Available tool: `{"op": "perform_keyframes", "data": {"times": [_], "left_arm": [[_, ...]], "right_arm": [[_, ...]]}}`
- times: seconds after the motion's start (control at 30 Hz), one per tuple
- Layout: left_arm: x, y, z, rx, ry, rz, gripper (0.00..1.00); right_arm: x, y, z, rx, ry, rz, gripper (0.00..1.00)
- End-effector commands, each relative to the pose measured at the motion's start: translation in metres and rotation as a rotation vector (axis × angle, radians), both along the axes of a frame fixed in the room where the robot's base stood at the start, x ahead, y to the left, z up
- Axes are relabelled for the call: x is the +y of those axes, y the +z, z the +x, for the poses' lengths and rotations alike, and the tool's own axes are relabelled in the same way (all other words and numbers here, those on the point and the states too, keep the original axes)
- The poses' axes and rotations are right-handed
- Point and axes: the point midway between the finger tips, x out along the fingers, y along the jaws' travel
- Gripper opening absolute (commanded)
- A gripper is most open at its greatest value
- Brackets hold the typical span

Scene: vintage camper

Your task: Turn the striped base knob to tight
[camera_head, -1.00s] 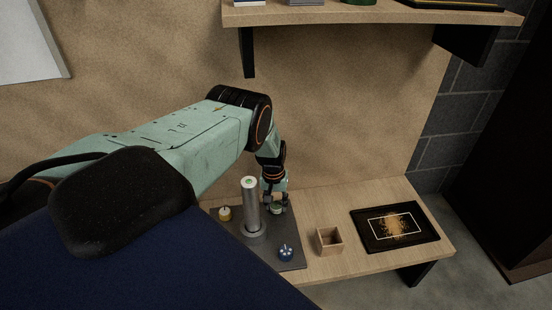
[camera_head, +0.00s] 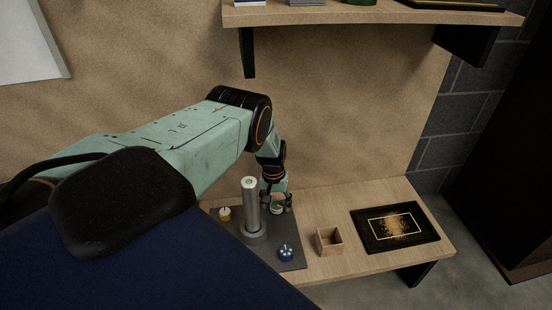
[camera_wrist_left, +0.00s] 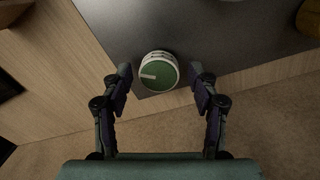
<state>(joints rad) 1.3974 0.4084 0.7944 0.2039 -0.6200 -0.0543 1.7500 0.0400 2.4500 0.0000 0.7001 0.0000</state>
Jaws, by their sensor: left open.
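A round knob (camera_wrist_left: 158,72) with a green top, a white pointer mark and a pale side with green banding sits on a dark plate (camera_wrist_left: 215,30). In the head view the green knob (camera_head: 277,209) is partly hidden by my left gripper (camera_head: 278,202), behind the metal post. My left gripper is open, with one finger on each side of the knob. In the left wrist view a gap shows between each fingertip and the knob. The white pointer points left there. My right gripper is not in view.
A metal post (camera_head: 251,208) rises from the plate close to my gripper. A yellow-and-white knob (camera_head: 225,213) and a blue knob (camera_head: 286,253) sit on the same plate.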

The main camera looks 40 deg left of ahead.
Motion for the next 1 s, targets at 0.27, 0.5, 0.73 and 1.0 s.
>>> {"op": "perform_keyframes", "data": {"times": [0.27,0.5,0.73,1.0], "left_arm": [[0.0,0.001,0.0,0.001,0.0,0.0,0.61],[0.0,0.024,0.001,-0.001,0.0,-0.003,0.61],[0.002,0.055,-0.001,-0.001,0.0,-0.002,0.61],[0.003,0.074,-0.002,0.001,0.001,-0.001,0.61]], "right_arm": [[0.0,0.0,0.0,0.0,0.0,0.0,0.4],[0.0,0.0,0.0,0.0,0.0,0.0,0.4],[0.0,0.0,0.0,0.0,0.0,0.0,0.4],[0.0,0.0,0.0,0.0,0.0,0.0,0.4]]}}
